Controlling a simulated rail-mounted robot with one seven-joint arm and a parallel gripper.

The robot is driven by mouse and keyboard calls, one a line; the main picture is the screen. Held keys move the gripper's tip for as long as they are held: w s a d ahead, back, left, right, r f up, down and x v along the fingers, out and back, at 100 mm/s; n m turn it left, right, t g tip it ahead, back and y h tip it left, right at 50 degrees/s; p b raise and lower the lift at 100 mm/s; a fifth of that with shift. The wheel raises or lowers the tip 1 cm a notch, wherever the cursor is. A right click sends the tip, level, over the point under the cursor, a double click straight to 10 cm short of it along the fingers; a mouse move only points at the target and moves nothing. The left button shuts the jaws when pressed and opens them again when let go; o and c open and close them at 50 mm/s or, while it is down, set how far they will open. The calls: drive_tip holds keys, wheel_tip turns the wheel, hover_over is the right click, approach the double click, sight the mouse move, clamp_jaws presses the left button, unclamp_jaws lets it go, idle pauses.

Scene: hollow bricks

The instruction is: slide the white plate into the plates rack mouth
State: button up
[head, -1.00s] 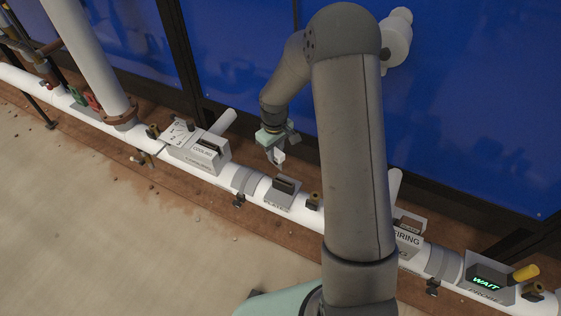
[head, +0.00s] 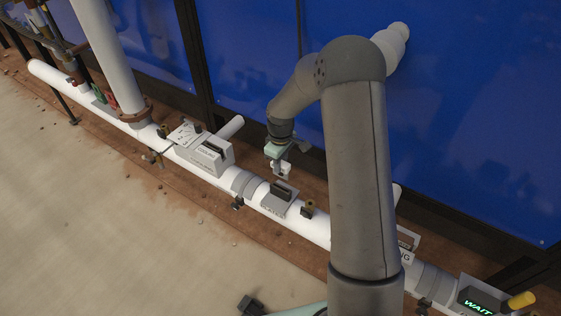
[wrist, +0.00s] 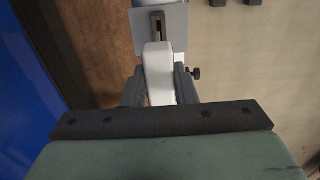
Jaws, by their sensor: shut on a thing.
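My gripper (wrist: 158,95) is shut on the white plate (wrist: 158,70), a pale block held between its two fingers in the wrist view. In the head view my gripper (head: 280,163) hangs just above and behind the plates rack (head: 279,205), a grey box on the white pipe with a dark raised slot. In the wrist view the rack (wrist: 174,28) shows its narrow slot in line with the plate's far end. I cannot tell whether plate and rack touch. The plate's lower end is partly hidden by the fingers.
The white pipe (head: 317,229) runs diagonally. A lit WAIT box (head: 478,305) is far right. A blue wall (head: 460,110) stands behind.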

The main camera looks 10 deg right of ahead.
drive_tip(key=shift+f+b, duration=1.6)
drive_tip(key=shift+f, duration=0.9)
drive_tip(key=shift+f+b, duration=2.15)
drive_tip(key=shift+f, duration=0.65)
drive_tip(key=o, duration=1.1)
drive_tip(key=shift+c, duration=0.2)
wheel_tip(320, 180, up, 16)
drive_tip(key=shift+f+p, duration=0.1)
drive_tip(key=shift+p, duration=0.4)
drive_tip(key=shift+r, duration=0.85)
